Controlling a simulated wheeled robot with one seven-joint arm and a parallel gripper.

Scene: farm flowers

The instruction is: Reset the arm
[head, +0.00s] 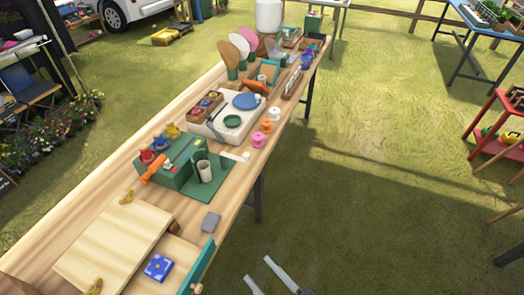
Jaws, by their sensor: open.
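My gripper (268,275) shows at the bottom of the head view, with two grey fingers spread apart and nothing between them. It is over the grass, to the right of the long wooden table (95,215) and apart from it. The rest of my arm is out of the picture.
A white tray (228,122) stands farther back. A red stand (490,150) is at right. Open grass (370,190) lies between.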

